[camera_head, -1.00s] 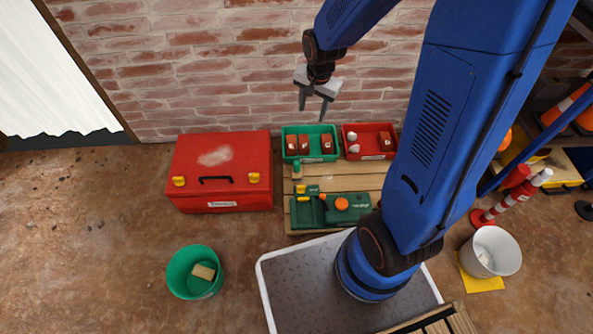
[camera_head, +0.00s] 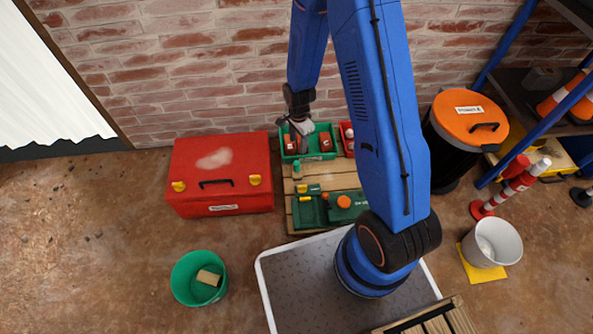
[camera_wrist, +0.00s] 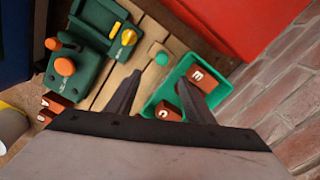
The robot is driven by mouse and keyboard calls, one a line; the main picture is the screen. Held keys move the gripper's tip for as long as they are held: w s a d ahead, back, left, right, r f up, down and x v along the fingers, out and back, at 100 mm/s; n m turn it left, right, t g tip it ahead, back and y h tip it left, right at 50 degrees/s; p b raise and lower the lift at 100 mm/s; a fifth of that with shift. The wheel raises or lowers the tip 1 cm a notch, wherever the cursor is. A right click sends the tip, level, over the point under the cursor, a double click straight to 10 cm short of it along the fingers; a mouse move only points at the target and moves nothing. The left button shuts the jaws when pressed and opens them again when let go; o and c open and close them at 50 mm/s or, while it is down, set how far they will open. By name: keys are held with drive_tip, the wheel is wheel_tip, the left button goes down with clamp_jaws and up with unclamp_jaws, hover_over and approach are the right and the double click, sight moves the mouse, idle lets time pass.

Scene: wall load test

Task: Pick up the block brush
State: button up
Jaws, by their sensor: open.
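I cannot surely pick out the block brush; a tan block-shaped thing (camera_head: 208,278) lies in the green bucket (camera_head: 178,285) and could be it. My gripper (camera_head: 300,146) is low over the green bin (camera_head: 322,128) by the wall, far from that bucket. In the wrist view my gripper (camera_wrist: 158,92) has its fingers apart, with the green bin (camera_wrist: 222,92) under and beside the right finger. Brown-red lettered blocks (camera_wrist: 202,77) sit in the bin. The gripper and arm partly hide the bin.
A red toolbox (camera_head: 220,175) stands left of the bin. A red bin (camera_head: 347,150) is mostly behind my arm. An orange-lidded barrel (camera_head: 468,115) and white bucket (camera_head: 490,243) stand right. The brick wall is close behind.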

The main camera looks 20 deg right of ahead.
sight(297, 162)
wheel_tip(297, 162, down, 12)
drive_tip(key=shift+f, duration=0.2)
drive_tip(key=shift+w+a+f, duration=0.1)
drive_tip(key=shift+w+f, duration=0.1)
drive_tip(key=shift+f, duration=1.2)
drive_tip(key=shift+w+a+f, duration=0.1)
drive_tip(key=shift+w+f, duration=0.05)
drive_tip(key=shift+f, duration=1.25)
drive_tip(key=shift+c, duration=0.6)
clamp_jaws()
drive_tip(key=shift+r, duration=0.1)
wheel_tip(297, 162, up, 10)
drive_tip(key=shift+f, duration=0.1)
drive_tip(key=c, duration=0.8)
unclamp_jaws()
drive_tip(key=shift+d, duration=0.1)
drive_tip(key=shift+c, duration=0.5)
